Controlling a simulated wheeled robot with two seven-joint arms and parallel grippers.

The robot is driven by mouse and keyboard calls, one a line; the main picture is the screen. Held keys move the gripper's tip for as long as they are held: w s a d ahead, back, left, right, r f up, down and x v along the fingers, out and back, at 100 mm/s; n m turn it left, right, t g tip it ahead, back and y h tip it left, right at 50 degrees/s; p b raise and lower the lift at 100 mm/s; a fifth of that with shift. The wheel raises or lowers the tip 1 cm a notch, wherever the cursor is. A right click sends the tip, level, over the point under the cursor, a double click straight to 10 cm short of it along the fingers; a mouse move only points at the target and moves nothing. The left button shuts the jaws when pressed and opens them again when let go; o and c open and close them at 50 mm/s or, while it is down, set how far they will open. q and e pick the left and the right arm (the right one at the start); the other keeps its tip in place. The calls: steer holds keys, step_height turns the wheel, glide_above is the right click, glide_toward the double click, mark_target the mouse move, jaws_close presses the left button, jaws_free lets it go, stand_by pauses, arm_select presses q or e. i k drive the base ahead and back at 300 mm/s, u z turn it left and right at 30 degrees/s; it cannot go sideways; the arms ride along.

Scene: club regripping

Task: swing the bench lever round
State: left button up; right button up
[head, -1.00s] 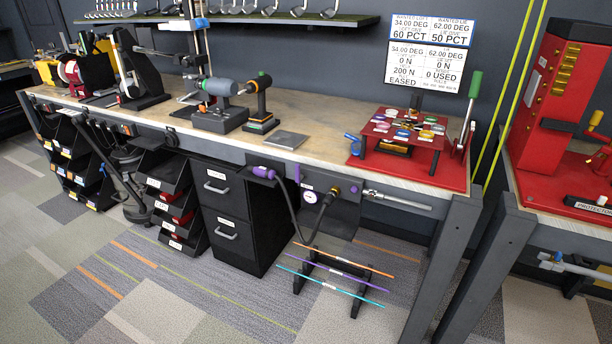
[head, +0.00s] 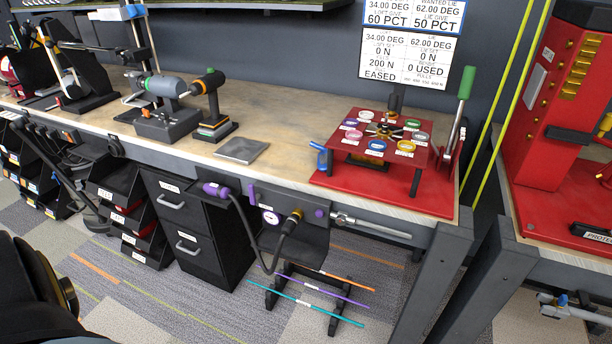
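A lever (head: 459,112) with a green handle stands upright, leaning slightly right, at the right end of the bench (head: 290,110) on a red base plate (head: 425,198). Its foot is by a grey metal part, partly hidden beside a small red table (head: 385,135). A blue handled piece (head: 321,157) sits at the left edge of this base. Which of these the task calls the bench lever cannot be told for certain. Neither gripper is in view. A dark rounded part of my arm shows at the lower left.
The red table carries several coloured discs around a dark hub. A grey clamp (head: 170,121) and a grey plate (head: 242,150) are further left. A purple-ended hose (head: 240,215) hangs at the bench front, above a rack of coloured shafts (head: 318,290). A red machine (head: 565,110) stands right.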

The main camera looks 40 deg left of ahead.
mark_target(254, 198)
steer(key=u, duration=0.35)
steer(key=i, duration=1.05)
steer(key=u, duration=0.8)
